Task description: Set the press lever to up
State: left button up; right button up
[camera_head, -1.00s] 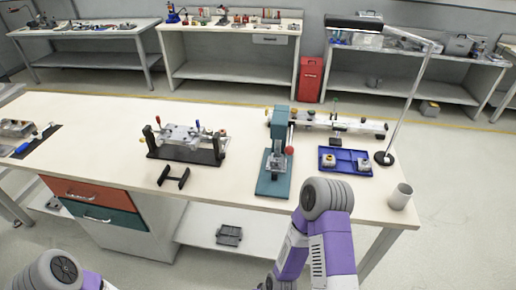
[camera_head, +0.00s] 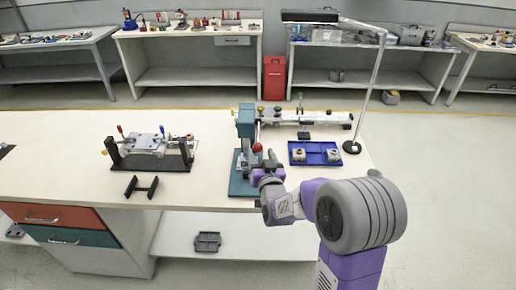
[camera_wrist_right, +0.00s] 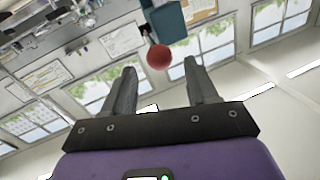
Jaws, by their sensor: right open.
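The teal press (camera_head: 246,125) stands on its teal base near the front edge of the workbench. Its lever ends in a red ball knob (camera_head: 257,147), which sits below the press head on its right side. My right gripper (camera_head: 261,174) is open and empty, just in front of and below the knob. In the right wrist view, the red knob (camera_wrist_right: 159,57) shows between the two spread fingertips, seemingly beyond them and untouched. Part of the teal press (camera_wrist_right: 168,22) shows behind it. My left gripper is not in view.
A blue tray (camera_head: 297,148) with small parts lies right of the press, beside a lamp stand (camera_head: 352,147). A long rail fixture (camera_head: 325,118) lies behind. A black-framed fixture (camera_head: 118,153) and a small black stand (camera_head: 141,188) are to the left.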

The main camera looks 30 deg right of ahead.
aim_at(259, 150)
jog(key=x, duration=0.5)
jog(key=shift+b, duration=0.3)
grip_shut()
